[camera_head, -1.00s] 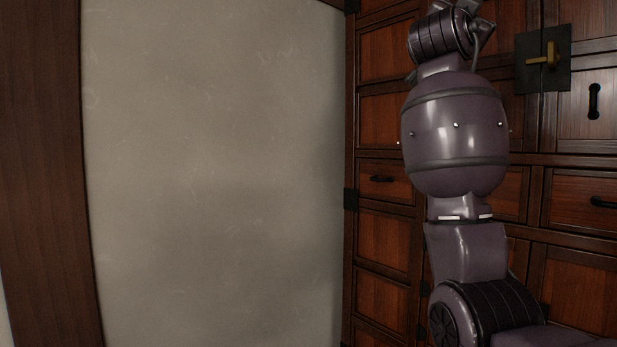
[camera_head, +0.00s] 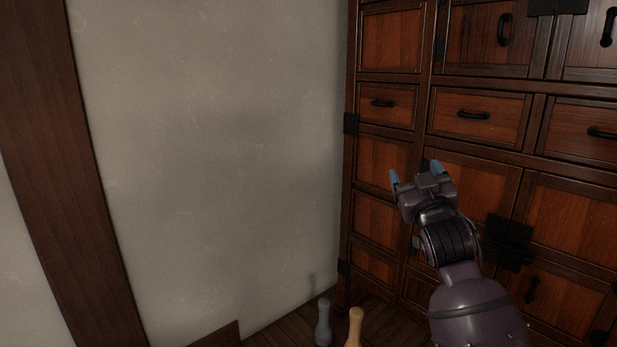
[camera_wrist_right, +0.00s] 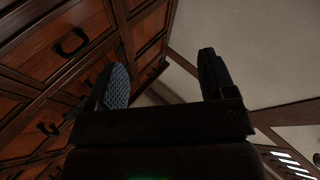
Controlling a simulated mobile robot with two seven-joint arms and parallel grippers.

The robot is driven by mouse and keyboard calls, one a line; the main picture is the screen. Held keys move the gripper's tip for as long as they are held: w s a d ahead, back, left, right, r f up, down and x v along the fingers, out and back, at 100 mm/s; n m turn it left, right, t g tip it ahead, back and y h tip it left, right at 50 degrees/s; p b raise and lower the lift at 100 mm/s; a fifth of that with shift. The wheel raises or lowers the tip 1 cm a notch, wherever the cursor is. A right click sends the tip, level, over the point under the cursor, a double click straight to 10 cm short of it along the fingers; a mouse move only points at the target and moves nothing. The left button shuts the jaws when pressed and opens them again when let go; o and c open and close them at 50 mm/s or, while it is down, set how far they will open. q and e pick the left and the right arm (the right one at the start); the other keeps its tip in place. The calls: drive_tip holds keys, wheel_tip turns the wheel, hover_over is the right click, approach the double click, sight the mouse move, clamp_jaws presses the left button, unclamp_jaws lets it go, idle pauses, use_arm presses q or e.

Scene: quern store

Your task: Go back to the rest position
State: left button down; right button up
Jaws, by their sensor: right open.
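My right gripper (camera_head: 416,173) is in front of the wooden cabinet in the head view, at the right of the picture. Its two blue-padded fingers stand apart with nothing between them. My right arm comes up from the lower right behind it. In the right wrist view the same open jaws (camera_wrist_right: 160,85) show from behind, one with a blue textured pad, and the space between them is empty. My left gripper is in neither view.
A tall wooden cabinet (camera_head: 475,112) with drawers, doors and dark handles fills the right side. A plain grey wall (camera_head: 210,150) is at the left, with a dark wooden post (camera_head: 75,170). A grey skittle-like object (camera_head: 323,325) and a tan one (camera_head: 355,328) stand low near the floor.

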drive_tip(key=s+d+f+g, duration=0.1)
drive_tip(key=s+f+g, duration=0.1)
drive_tip(key=s+f, duration=0.55)
drive_tip(key=s+f+g+y+p, duration=0.1)
drive_tip(key=s+f, duration=0.3)
drive_tip(key=f, duration=0.7)
drive_tip(key=s+d+f+g, duration=0.1)
drive_tip(key=s+f+g, duration=0.1)
drive_tip(key=s+f, duration=0.5)
drive_tip(key=s+d+f+m+g+h, duration=0.1)
drive_tip(key=s+d+f+g, duration=0.1)
drive_tip(key=s+f, duration=0.8)
drive_tip(key=s+d+f+m+g, duration=0.1)
drive_tip(key=s+d+f+g, duration=0.1)
drive_tip(key=s+f, duration=0.7)
drive_tip(key=s+g+p, duration=0.1)
drive_tip(key=s, duration=0.3)
drive_tip(key=shift+d+f+g+h, duration=0.25)
drive_tip(key=shift+f+g+h, duration=0.15)
